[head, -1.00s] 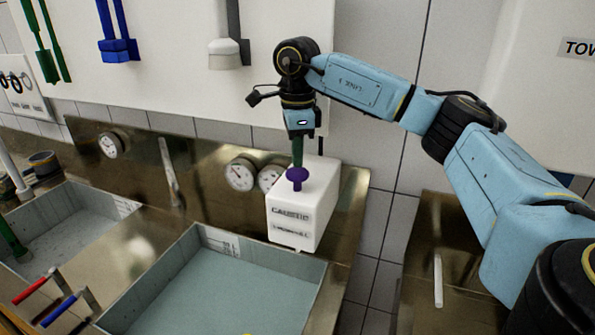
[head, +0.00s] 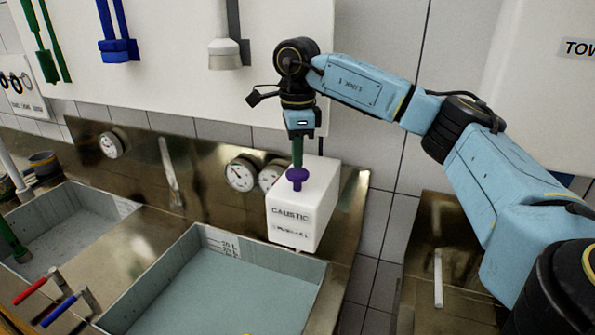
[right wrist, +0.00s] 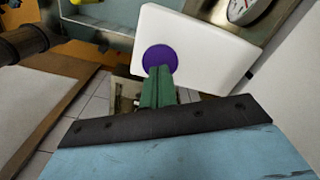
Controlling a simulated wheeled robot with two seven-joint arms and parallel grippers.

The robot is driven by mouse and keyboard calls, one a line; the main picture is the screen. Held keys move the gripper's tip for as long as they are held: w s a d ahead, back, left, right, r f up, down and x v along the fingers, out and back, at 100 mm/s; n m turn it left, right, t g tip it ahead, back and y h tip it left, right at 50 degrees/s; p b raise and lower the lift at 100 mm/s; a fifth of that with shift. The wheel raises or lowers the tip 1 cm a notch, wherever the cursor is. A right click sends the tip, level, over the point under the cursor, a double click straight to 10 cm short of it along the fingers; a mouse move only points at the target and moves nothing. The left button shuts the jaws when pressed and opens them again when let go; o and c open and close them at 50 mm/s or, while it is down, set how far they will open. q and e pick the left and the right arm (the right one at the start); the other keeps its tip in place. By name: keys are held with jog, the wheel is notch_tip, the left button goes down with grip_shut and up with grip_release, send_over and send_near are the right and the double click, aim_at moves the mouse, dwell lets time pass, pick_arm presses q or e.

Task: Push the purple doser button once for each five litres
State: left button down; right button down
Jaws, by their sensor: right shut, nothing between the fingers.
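The purple doser button (head: 298,175) sits on top of a white doser box (head: 312,207) labelled "CAUSTIC", mounted at the back right corner of the water-filled sink. My right gripper (head: 298,160) points down from above with its green fingers shut and empty. The fingertips are at the button and look in contact with it; the exact gap, if any, cannot be told. In the right wrist view the button (right wrist: 160,58) lies just beyond the green fingertips (right wrist: 158,72). My left gripper is not in view.
The sink (head: 215,285) below holds water and has a litre scale (head: 222,243) on its back wall. A second sink (head: 65,225) is at left, with red and blue tap handles (head: 60,305) in front. Round gauges (head: 240,174) line the steel backsplash. Brushes hang above.

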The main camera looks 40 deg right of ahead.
aim_at(297, 172)
jog(key=shift+f, duration=0.15)
dwell(0.3)
jog(key=shift+f+b, duration=1.05)
jog(key=shift+f, duration=0.85)
notch_tip(297, 172, up, 7)
jog(key=p, duration=0.6)
jog(key=shift+r, duration=0.15)
